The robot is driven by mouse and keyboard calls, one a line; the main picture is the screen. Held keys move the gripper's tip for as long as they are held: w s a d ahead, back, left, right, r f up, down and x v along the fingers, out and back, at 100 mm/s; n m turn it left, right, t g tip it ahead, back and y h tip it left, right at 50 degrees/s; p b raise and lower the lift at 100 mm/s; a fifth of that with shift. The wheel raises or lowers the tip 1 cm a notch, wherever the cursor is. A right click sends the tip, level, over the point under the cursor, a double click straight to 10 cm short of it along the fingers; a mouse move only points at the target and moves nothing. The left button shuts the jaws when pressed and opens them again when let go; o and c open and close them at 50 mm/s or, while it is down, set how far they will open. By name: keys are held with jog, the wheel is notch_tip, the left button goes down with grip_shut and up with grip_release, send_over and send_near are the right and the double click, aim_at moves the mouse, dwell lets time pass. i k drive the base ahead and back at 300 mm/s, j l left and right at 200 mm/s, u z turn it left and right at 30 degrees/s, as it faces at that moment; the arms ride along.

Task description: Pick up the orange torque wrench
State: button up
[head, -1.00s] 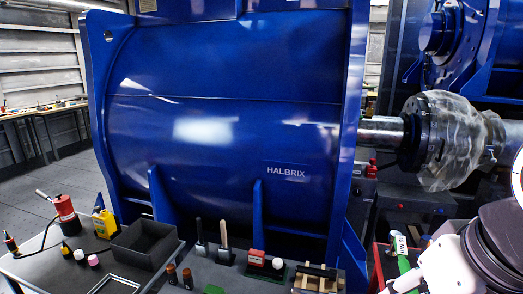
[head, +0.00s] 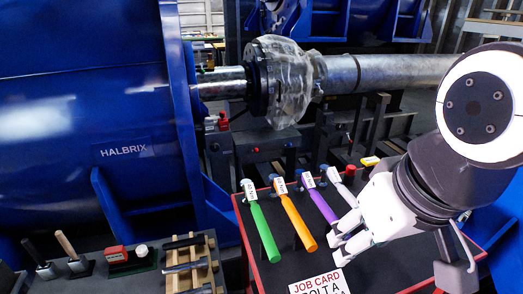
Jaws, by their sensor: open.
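The orange torque wrench (head: 296,217) lies on the dark top of a red-edged tray (head: 243,227), its grey head and white label at the far end. A green wrench (head: 264,230) lies to its left and a purple one (head: 321,205) to its right. Another wrench with a pale label lies right of the purple one, partly hidden by my gripper. My gripper (head: 334,246) is open, above the tray, to the right of the orange wrench's near handle end and apart from it as far as I can tell.
A job card (head: 318,284) stands at the tray's near edge. A wooden rack of tools (head: 191,268) and a red box (head: 117,254) are at lower left. The large blue motor housing (head: 90,120) fills the left. A shaft with a wrapped coupling (head: 290,80) crosses behind.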

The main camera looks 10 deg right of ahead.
aim_at(279, 188)
jog(key=j+z, duration=0.35)
jog(key=z, duration=0.15)
jog(key=j+z, duration=0.45)
